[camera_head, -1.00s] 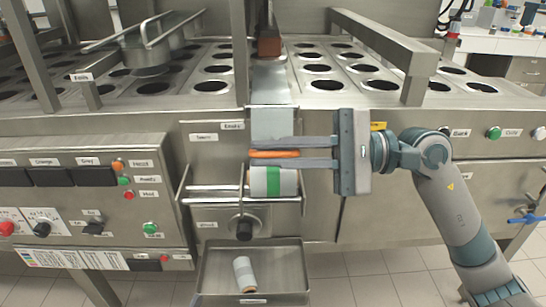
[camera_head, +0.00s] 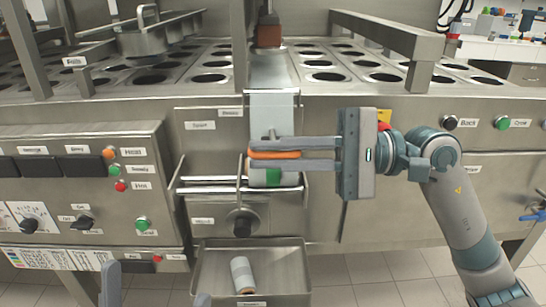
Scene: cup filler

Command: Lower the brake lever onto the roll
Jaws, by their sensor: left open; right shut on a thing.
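The brake lever has an orange grip (camera_head: 274,154), held level between the fingers of my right gripper (camera_head: 254,154), which comes in from the right and is shut on it. The roll (camera_head: 260,178), pale with a green band, lies just below on the front of the machine. The lower finger covers its upper edge, so I cannot tell whether the lever touches it. A pale film strip (camera_head: 271,106) runs up the panel behind the fingers. My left gripper (camera_head: 156,284) shows only its fingertips at the bottom left, open and empty.
Metal rods (camera_head: 212,188) frame the roll, with a black knob (camera_head: 239,222) below. A metal tray (camera_head: 207,278) underneath holds another pale roll (camera_head: 242,274). A control panel (camera_head: 60,200) stands at the left. Open air lies before the lower right panel.

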